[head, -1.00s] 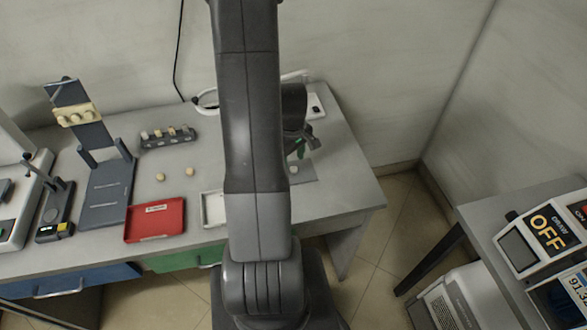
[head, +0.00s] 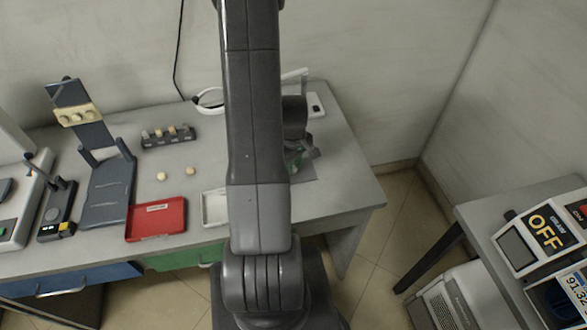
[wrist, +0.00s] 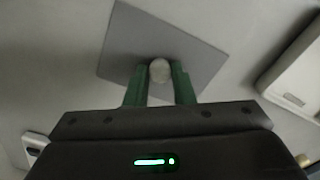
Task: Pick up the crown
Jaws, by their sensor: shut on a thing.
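The crown (wrist: 160,70) is a small, rounded, whitish piece. In the wrist view it sits between the tips of my two green fingers over a grey square mat (wrist: 190,60). My gripper (wrist: 160,80) is shut on it. In the head view my gripper (head: 303,158) is low at the mat (head: 307,176), on the right part of the table, and it hides the crown there. I cannot tell whether the crown touches the mat.
Two small cream pieces (head: 191,170) lie on the table (head: 340,185) left of my arm. Behind them stands a dark rack (head: 168,142) with several pieces. A red tray (head: 156,220) and a white tray (head: 215,208) lie near the front edge. A white device (head: 316,106) stands behind.

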